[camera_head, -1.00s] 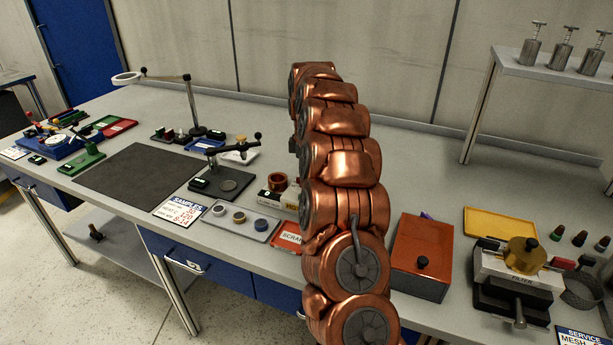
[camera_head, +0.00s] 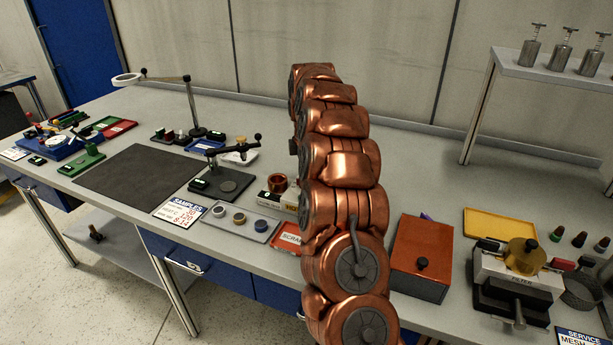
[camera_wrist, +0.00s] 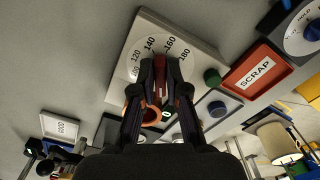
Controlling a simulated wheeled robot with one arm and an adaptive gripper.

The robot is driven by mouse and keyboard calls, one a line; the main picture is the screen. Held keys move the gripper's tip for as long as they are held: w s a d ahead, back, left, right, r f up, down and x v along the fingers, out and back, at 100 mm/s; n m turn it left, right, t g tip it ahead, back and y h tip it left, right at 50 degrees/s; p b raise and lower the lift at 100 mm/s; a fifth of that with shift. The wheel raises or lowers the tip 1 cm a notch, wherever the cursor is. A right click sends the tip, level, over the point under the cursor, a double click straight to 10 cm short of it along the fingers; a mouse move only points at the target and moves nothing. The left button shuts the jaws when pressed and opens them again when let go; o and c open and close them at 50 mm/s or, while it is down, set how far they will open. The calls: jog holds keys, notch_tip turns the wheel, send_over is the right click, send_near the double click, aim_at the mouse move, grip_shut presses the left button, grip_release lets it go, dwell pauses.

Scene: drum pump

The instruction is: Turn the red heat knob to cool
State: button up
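In the wrist view, a light dial plate (camera_wrist: 146,27) carries the numbers 120, 140, 160 and 180 in an arc. The red heat knob (camera_wrist: 160,70) sits below these numbers, narrow and mostly covered by my fingers. My gripper (camera_wrist: 160,65) has one fingertip on each side of the knob and looks closed on it. The knob's pointing direction is hard to read. A green button (camera_wrist: 212,77) is at the plate's right. In the head view, my copper arm hides the knob and my gripper.
A red SCRAP tray (camera_wrist: 255,72) lies right of the plate, with a white HOLD dial (camera_wrist: 304,33) beyond it. In the head view, a red-brown box (camera_head: 421,258) stands right of my arm. A dark mat (camera_head: 137,180) covers open bench at the left.

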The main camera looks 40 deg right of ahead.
jog(key=o, duration=0.4)
jog(key=shift+o, duration=0.2)
jog(key=shift+r, duration=0.15)
notch_tip(320, 180, up, 12)
dwell(0.6)
dwell(0.5)
